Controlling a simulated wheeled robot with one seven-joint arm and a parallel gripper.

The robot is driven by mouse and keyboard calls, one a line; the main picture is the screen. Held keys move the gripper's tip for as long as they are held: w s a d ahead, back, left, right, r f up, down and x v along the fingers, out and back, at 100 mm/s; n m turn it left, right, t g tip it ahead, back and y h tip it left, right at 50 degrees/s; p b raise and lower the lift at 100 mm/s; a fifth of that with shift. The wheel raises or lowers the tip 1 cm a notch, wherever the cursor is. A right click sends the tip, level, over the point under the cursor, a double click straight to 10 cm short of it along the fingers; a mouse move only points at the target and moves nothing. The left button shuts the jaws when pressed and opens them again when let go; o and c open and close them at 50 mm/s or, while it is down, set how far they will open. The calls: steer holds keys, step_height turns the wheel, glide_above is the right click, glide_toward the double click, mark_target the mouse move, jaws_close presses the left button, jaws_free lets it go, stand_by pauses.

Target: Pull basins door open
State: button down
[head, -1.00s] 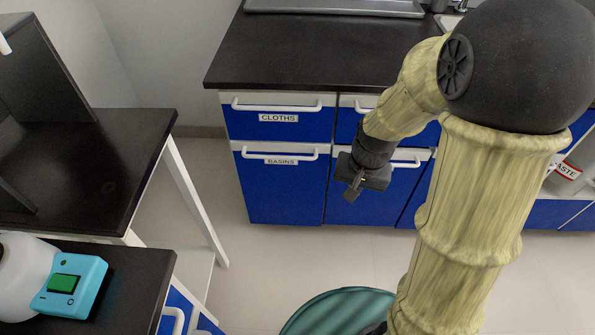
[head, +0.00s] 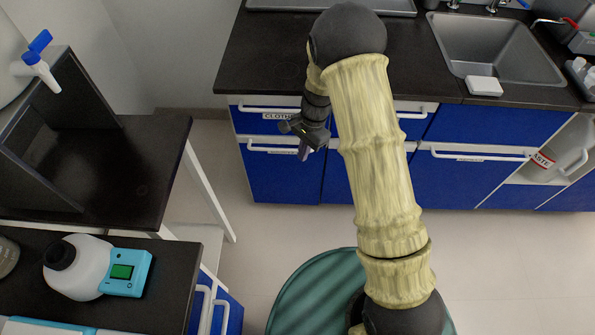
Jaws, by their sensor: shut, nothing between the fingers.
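The basins door (head: 275,180) is the blue lower door at the left end of the far counter. It looks closed, flush with its neighbours. Its white handle (head: 262,149) runs along its top edge. Its label is hidden behind my gripper now. My gripper (head: 304,153) is dark, shut and empty, pointing down. In the picture it lies over the right end of the basins handle. I cannot tell whether it touches the handle or hangs in front of it.
The cloths drawer (head: 243,117) is above the door, under the black countertop (head: 260,60). A sink (head: 495,50) is at the back right. A dark bench (head: 155,165) and a lower counter with a white and blue device (head: 125,272) stand at the left. The floor before the door is clear.

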steer(key=b+x, duration=0.1)
steer(key=x, duration=0.9)
stand_by(1.6)
steer(key=a+p+v, duration=0.1)
steer(key=p+v, duration=0.7)
steer(key=v, duration=0.2)
steer(key=shift+w+a, duration=0.3)
steer(key=shift+w, duration=0.1)
